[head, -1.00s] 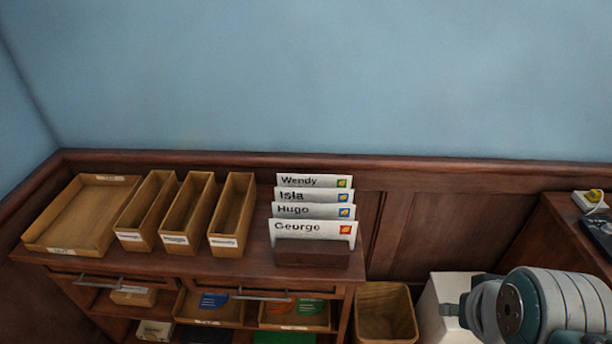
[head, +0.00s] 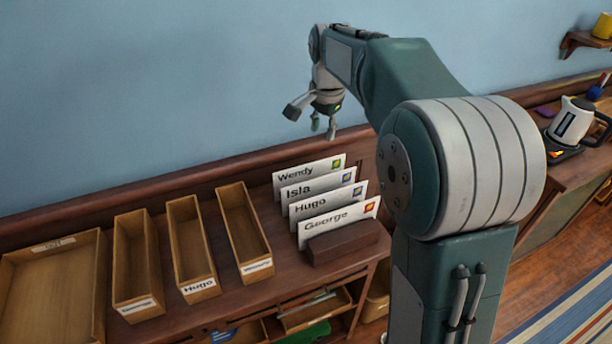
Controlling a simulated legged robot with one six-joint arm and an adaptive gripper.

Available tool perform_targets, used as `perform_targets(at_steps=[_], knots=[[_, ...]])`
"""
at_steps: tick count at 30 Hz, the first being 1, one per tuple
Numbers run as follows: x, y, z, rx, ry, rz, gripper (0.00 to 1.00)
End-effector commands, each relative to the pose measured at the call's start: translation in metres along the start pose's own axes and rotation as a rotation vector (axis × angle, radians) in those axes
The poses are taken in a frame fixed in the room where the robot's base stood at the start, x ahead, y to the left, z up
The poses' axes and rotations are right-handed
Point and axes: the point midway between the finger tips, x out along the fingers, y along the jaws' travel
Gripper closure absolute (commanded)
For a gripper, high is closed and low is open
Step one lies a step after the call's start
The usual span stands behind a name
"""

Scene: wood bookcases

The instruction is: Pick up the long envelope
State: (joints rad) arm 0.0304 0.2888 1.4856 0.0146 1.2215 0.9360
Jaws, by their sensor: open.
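Several white envelopes stand upright, one behind another, in a dark wooden holder (head: 348,242) on the cabinet top. From back to front they read Wendy (head: 312,172), Isla (head: 322,186), Hugo (head: 332,202) and George (head: 343,218), each with a coloured stamp at its right end. They overlap, so their lower parts are hidden. I cannot tell for sure which one is the long envelope. My gripper (head: 314,116) is open and empty, its fingers pointing down. In the picture it is above the Wendy envelope, apart from all the envelopes.
Several narrow labelled wooden boxes, such as the Hugo box (head: 190,250), and a wide shallow tray (head: 50,290) stand left of the envelopes. A blue wall (head: 130,90) rises behind. A kettle (head: 573,122) is on the right counter. My arm covers the area right of the holder.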

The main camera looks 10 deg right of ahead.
Motion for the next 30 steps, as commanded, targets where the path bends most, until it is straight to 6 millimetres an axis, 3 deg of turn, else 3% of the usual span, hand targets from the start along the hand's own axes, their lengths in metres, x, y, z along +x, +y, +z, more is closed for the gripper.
perform_targets(at_steps=[6,12,17,25,30], knots=[[0.061,-0.049,-0.027,0.224,-0.036,0.08,0.54],[0.101,-0.073,-0.037,0.368,-0.045,0.128,0.54],[0.115,-0.075,-0.04,0.404,-0.048,0.14,0.54],[0.156,-0.068,-0.038,0.405,-0.051,0.14,0.54],[0.168,-0.067,-0.035,0.404,-0.049,0.139,0.54]])
